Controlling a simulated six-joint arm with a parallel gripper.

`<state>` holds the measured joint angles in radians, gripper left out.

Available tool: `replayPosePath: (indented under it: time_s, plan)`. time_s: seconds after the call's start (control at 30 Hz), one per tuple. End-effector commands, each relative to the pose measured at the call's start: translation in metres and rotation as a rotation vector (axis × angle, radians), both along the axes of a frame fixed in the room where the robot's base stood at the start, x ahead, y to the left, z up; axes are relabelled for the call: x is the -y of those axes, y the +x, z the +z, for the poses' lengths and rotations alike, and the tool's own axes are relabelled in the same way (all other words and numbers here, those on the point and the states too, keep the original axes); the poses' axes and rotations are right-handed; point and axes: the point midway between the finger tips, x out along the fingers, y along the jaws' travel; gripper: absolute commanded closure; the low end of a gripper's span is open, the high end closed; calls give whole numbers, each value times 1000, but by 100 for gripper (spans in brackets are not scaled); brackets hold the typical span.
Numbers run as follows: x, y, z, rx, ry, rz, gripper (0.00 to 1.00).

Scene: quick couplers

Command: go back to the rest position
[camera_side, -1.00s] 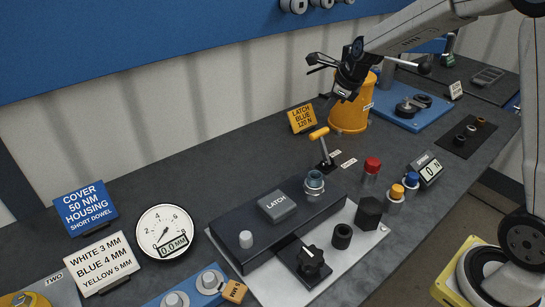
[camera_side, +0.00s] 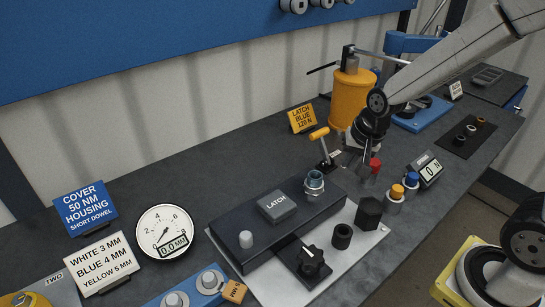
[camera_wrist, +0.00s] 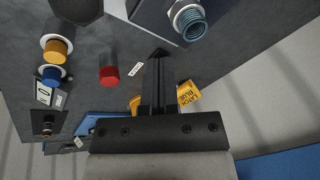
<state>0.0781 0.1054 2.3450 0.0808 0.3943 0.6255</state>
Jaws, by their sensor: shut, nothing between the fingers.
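My gripper (camera_side: 366,157) points down over the bench, between the orange cylinder (camera_side: 350,98) and the red-capped post (camera_side: 375,165). Its fingers are closed together and hold nothing. From the side, I cannot tell how far the fingertips are above the bench.
A yellow-handled lever (camera_side: 319,133) stands to the gripper's left. Orange and blue capped posts (camera_side: 397,191) and a force display (camera_side: 428,172) are to its right.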

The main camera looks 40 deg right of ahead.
Motion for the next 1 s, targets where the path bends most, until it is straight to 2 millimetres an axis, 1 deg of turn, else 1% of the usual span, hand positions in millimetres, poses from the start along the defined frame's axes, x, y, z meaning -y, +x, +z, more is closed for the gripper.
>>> replayPosePath:
  time_s: [0.03,0.2,0.3,0.43,0.6,1.0]
  plan:
    - [-4,-9,-3,-9,-25,83,100]
    - [-13,-37,-12,-32,-110,370,100]
    - [-17,-51,-16,-44,-152,519,100]
    - [-21,-65,-21,-56,-188,658,100]
    - [-22,-72,-23,-61,-210,742,100]
    - [-22,-73,-23,-62,-212,749,100]
